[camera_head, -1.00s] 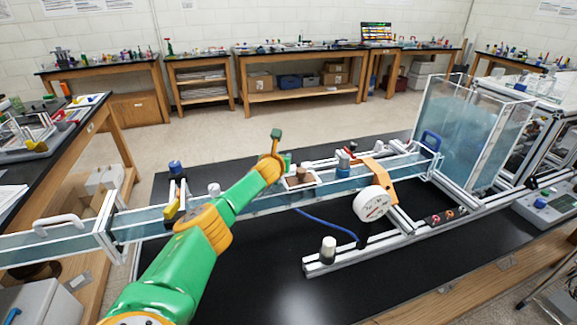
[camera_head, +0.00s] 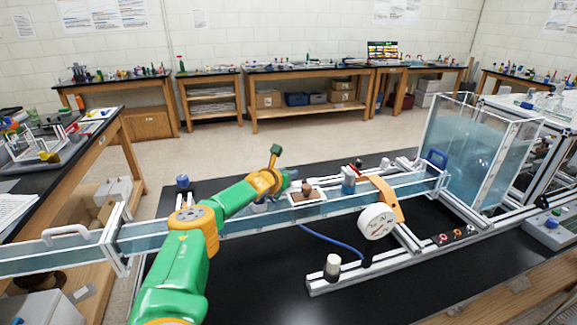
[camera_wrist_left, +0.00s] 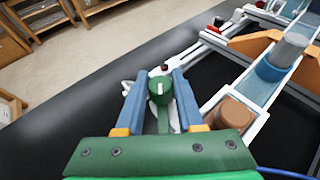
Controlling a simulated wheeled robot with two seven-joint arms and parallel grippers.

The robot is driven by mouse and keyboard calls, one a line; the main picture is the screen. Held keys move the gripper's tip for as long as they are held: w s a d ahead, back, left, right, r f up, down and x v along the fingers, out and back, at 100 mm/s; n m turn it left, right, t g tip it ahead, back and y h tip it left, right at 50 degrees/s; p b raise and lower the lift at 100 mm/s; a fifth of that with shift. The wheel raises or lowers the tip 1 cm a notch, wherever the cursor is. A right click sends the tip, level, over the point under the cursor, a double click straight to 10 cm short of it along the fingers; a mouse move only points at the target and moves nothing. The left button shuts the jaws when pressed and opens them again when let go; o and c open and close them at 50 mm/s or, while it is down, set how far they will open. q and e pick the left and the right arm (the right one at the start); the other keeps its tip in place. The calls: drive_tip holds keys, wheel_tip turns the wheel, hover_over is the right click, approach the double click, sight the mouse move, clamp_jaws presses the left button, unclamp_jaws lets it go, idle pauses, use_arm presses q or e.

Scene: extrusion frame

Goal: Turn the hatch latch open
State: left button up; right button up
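A dark green knob with a white mark, which looks like the latch (camera_wrist_left: 159,92), shows in the left wrist view. Its narrow arm runs down toward my palm. My left gripper (camera_wrist_left: 160,82) has its two blue fingers on either side of the knob, apart from each other. The fingertips are very close to the knob; I cannot tell whether they touch it. My right gripper is out of view.
A brown knob (camera_head: 308,190) on a white plate and a blue-grey cylinder (camera_head: 348,181) stand just right of my gripper. A round gauge (camera_head: 377,222) on an orange bracket and a water tank (camera_head: 470,145) are farther right. The black table front is mostly clear.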

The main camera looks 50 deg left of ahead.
use_arm(q)
drive_tip(key=o, duration=0.4)
drive_tip(key=shift+w+a+f, duration=0.1)
drive_tip(key=shift+o, duration=0.2)
drive_tip(key=shift+p+v, duration=0.75)
drive_tip(key=shift+v, duration=0.15)
drive_tip(key=shift+s+r+p, duration=0.3)
drive_tip(key=shift+r, duration=0.05)
drive_tip(key=shift+s+d+r+b, duration=0.1)
drive_tip(key=shift+s+d+b, duration=0.25)
drive_tip(key=shift+s+b, duration=0.2)
drive_tip(key=shift+s+d+r+b, duration=0.1)
drive_tip(key=shift+s+d+b, duration=0.25)
drive_tip(key=shift+s+b, duration=0.2)
drive_tip(key=shift+s+d+r, duration=0.1)
drive_tip(key=shift+s, duration=0.25)
drive_tip(key=shift+s+d+r+b, duration=0.35)
drive_tip(key=shift+s+d+r, duration=0.05)
